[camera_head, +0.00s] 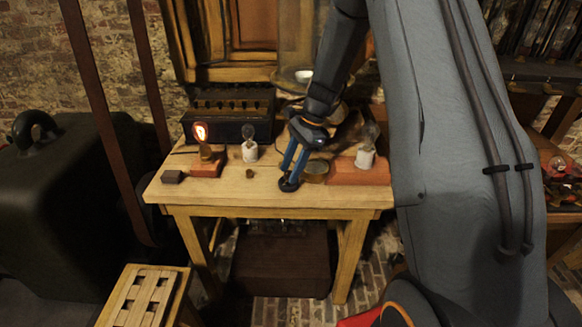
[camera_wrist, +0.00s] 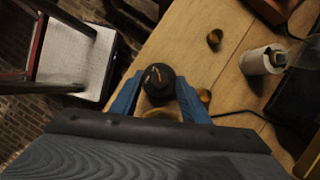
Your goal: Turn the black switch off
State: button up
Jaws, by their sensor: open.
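The black switch (camera_wrist: 159,79) is a round black knob with a pale mark on top, near the table's front edge. In the head view it shows as a dark knob (camera_head: 289,185) at the tips of the blue fingers. My gripper (camera_head: 292,175) points down over it. In the wrist view my gripper (camera_wrist: 157,92) has one blue finger on each side of the knob, apart from each other. I cannot tell whether the fingers touch it. A brass part (camera_wrist: 160,113) shows behind the knob, partly hidden by the gripper.
The wooden table (camera_head: 235,192) holds a white lamp holder (camera_head: 250,153), a small dark block (camera_head: 173,177) and a dark ribbed box (camera_head: 230,113). An unlit bulb (camera_head: 368,136) stands on a red base (camera_head: 352,175) at the right. A slatted stool (camera_head: 145,290) is in front.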

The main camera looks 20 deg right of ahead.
grip_shut()
jog(key=shift+n, duration=0.3)
jog(key=n, duration=0.2)
jog(key=n+g, duration=0.1)
jog(key=shift+w+n+g+h, duration=0.2)
jog(key=shift+n+g+h, duration=0.1)
jog(key=shift+n, duration=0.1)
jog(key=n+g+h+b, duration=0.1)
jog(key=n, duration=0.3)
jog(key=shift+w+a, duration=0.15)
jog(key=n, duration=0.2)
jog(key=n+g+h, duration=0.1)
jog(key=n, duration=0.2)
jog(key=shift+a+h, duration=0.15)
jog(key=shift+h, duration=0.15)
jog(key=shift+a+n+h, duration=0.15)
jog(key=shift+n+h, duration=0.75)
jog(key=shift+n, duration=1.3)
jog(key=shift+w, duration=0.1)
